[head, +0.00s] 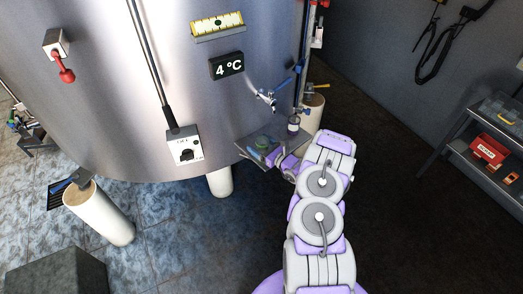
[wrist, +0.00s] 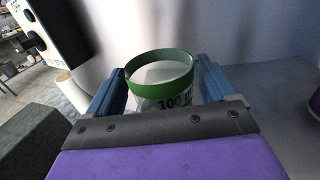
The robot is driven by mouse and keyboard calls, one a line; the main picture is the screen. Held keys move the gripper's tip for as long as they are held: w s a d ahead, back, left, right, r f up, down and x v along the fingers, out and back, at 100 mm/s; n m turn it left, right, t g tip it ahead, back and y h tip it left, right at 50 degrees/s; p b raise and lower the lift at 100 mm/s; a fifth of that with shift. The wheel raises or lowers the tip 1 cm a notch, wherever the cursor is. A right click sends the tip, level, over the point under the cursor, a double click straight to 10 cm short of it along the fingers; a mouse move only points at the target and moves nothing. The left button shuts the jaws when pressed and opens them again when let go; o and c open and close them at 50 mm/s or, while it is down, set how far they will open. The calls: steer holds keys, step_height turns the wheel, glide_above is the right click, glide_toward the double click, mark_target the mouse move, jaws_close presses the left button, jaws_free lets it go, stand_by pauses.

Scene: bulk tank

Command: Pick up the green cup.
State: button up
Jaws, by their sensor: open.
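The green cup (wrist: 163,88) has a green rim, a pale see-through body and a "100" mark. In the wrist view it stands between the two blue fingers of my gripper (wrist: 160,82), which are apart on its left and right. I cannot tell whether either finger touches it. The cup's lower part is hidden behind the gripper's dark front bar. In the head view the cup (head: 261,143) is a small green shape on a grey shelf (head: 246,147) by the tank, with my gripper (head: 272,154) right at it.
The large steel tank (head: 110,100) rises just behind the shelf. A small bottle (head: 293,125) stands at the shelf's back right, below a tap (head: 268,98). A cart with a red box (head: 489,148) is far right. A dark block (head: 55,275) is at lower left.

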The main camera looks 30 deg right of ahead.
steer(key=shift+d, duration=0.15)
steer(key=shift+c, duration=0.4)
steer(key=shift+d, duration=0.25)
steer(key=c, duration=0.4)
steer(key=shift+a, duration=0.25)
steer(key=c, duration=0.6)
steer(key=shift+o, duration=0.2)
